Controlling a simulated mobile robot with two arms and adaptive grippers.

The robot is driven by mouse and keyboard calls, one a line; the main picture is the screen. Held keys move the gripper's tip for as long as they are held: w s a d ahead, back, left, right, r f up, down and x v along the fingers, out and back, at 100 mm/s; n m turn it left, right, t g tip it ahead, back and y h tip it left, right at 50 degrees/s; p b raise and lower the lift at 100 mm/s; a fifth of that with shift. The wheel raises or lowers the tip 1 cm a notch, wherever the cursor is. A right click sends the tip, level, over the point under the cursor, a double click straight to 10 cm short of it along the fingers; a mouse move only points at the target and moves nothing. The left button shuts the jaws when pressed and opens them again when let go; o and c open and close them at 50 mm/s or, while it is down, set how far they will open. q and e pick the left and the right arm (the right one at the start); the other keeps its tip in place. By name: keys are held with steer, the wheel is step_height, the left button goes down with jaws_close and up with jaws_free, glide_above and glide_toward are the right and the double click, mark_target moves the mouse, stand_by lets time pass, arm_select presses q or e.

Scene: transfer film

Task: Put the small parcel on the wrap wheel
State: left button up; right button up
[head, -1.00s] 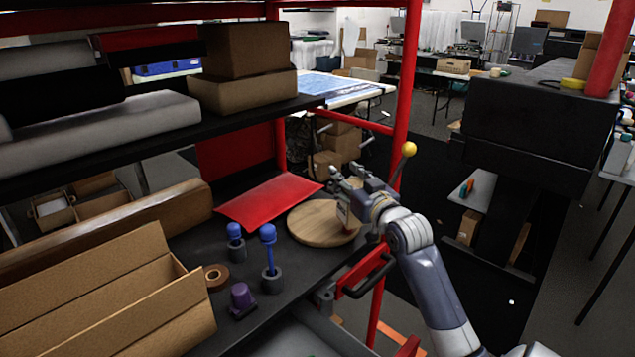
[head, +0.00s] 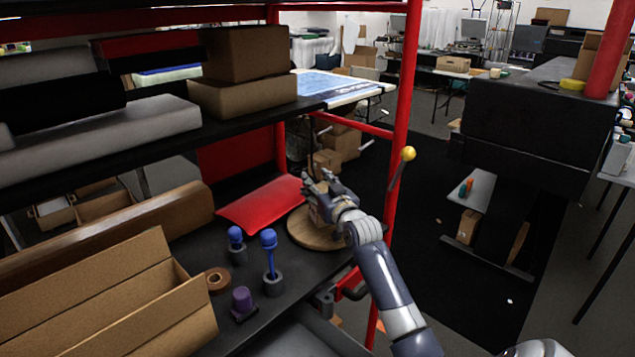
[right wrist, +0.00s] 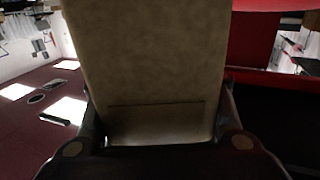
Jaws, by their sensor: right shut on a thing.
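The wrap wheel (head: 306,235) is a round, pale wooden disc on the black shelf. My right gripper (head: 318,196) is over the wheel in the head view and covers much of its far and right part. It is shut on the small parcel, a tan box that fills the middle of the right wrist view (right wrist: 150,60), with a finger on each side. In the head view the parcel is mostly hidden by the gripper, and I cannot tell whether it touches the wheel. My left gripper is not in view.
A red envelope (head: 262,204) lies left of the wheel. Blue-handled tools (head: 270,262), a tape roll (head: 217,280) and a purple item (head: 243,304) stand nearer. An open carton (head: 130,300) is at left. A red post (head: 400,130) rises behind my arm.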

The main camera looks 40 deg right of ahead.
steer(key=shift+r, duration=0.1)
steer(key=o, duration=1.5)
steer(key=shift+o, duration=0.2)
steer(key=b+v, duration=0.1)
steer(key=v, duration=1.1)
